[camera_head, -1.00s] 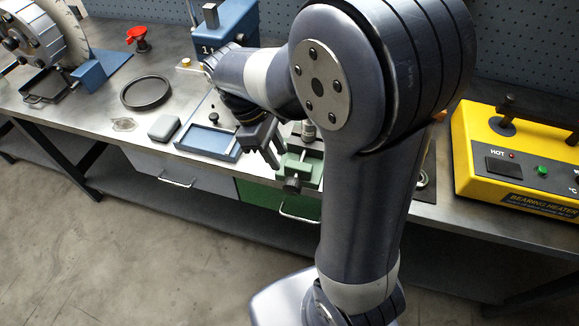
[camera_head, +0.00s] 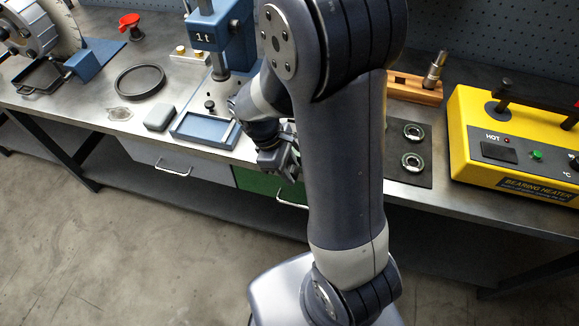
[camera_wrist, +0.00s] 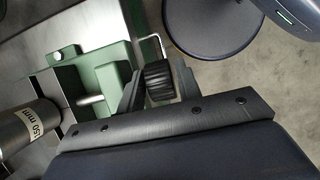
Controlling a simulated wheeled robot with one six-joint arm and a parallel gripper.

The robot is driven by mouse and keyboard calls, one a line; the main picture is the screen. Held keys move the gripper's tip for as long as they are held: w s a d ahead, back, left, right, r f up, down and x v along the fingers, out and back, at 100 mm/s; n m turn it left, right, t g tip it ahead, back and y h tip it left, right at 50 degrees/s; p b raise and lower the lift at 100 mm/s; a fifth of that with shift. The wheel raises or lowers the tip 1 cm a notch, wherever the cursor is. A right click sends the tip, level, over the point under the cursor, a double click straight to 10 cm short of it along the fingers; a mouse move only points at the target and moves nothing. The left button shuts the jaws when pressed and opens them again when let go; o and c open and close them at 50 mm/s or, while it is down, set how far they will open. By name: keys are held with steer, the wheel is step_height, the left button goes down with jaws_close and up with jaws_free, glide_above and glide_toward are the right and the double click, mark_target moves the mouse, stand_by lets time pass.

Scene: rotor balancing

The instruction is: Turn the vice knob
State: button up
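In the wrist view the green vice (camera_wrist: 108,72) is at the left, with its black ribbed knob (camera_wrist: 158,80) sticking out to the right. My gripper (camera_wrist: 160,86) has one finger on each side of the knob. The fingers are spread, with a narrow gap showing between the knob and the right finger; contact at the left finger is unclear. In the head view my gripper (camera_head: 280,162) is at the bench's front edge, above the green drawer. The vice and its knob are hidden there behind my arm.
A blue tray (camera_head: 205,131) lies just left of my gripper, by the blue press (camera_head: 222,40). A yellow bearing heater (camera_head: 515,150) stands at the right. A metal cylinder marked 150 mm (camera_wrist: 28,132) is near the vice. The floor in front is clear.

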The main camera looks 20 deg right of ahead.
steer(key=shift+c, duration=0.4)
steer(key=c, duration=0.6)
steer(key=shift+t+y, duration=0.3)
steer(key=shift+y, duration=0.1)
steer(key=shift+s+d+t+y+b, duration=0.1)
steer(key=shift+d+t+y+b, duration=0.15)
steer(key=shift+t+y+b, duration=0.45)
steer(key=t+y+b, duration=0.1)
steer(key=y+b, duration=0.1)
steer(key=shift+d+f+t+y, duration=0.2)
steer(key=shift+f+t+y, duration=0.1)
steer(key=shift+t, duration=0.1)
steer(key=y+b, duration=0.1)
steer(key=b, duration=0.1)
steer(key=t+y+b, duration=0.1)
steer(key=b, duration=0.2)
steer(key=shift+s+d+f+t, duration=0.1)
steer(key=shift+s+f+t, duration=0.05)
steer(key=shift+f+t, duration=0.15)
steer(key=y+b, duration=0.1)
steer(key=b, duration=0.2)
steer(key=shift+r+t+y, duration=0.1)
steer(key=shift+t+y, duration=0.2)
steer(key=shift+t, duration=0.1)
steer(key=shift+s+b, duration=0.1)
steer(key=shift+b, duration=0.35)
